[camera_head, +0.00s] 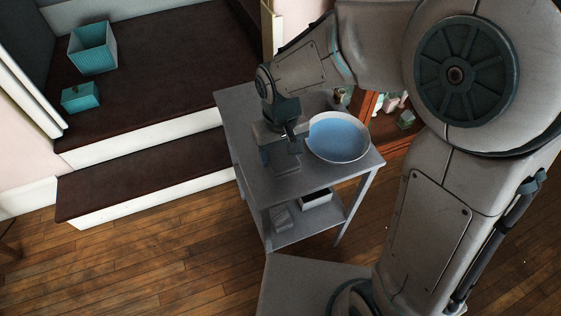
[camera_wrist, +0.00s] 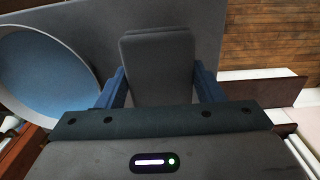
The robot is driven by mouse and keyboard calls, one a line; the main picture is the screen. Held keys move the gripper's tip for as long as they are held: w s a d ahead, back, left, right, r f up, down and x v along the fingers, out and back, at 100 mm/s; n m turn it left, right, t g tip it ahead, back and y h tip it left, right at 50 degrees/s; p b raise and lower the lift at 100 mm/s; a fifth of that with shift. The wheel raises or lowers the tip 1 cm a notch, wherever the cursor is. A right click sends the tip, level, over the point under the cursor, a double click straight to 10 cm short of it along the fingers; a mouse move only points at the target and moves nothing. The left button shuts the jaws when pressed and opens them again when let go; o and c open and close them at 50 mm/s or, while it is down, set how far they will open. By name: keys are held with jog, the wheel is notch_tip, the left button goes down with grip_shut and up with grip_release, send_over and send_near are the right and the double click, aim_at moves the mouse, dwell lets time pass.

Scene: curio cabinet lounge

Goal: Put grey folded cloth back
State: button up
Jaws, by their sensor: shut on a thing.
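The grey folded cloth (camera_wrist: 157,68) is between the two blue fingers of my gripper (camera_wrist: 160,84) in the wrist view, with a finger against each side. In the head view my gripper (camera_head: 283,138) points down over the top of a grey two-level table (camera_head: 240,112). The cloth (camera_head: 285,160) shows just below the gripper, at or close above the tabletop. I cannot tell whether it touches the top.
A wide bowl, blue inside (camera_head: 338,137), stands on the tabletop close right of my gripper. The lower shelf holds a small open box (camera_head: 316,198) and a grey item (camera_head: 282,218). Two teal boxes (camera_head: 93,48) (camera_head: 80,97) sit on the dark step at left.

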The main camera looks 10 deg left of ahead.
aim_at(280, 162)
jog(key=shift+f+b, duration=0.35)
jog(key=shift+f, duration=1.6)
jog(key=shift+f, duration=0.2)
jog(key=o, duration=1.3)
jog(key=shift+c, duration=0.2)
jog(key=shift+r, duration=0.15)
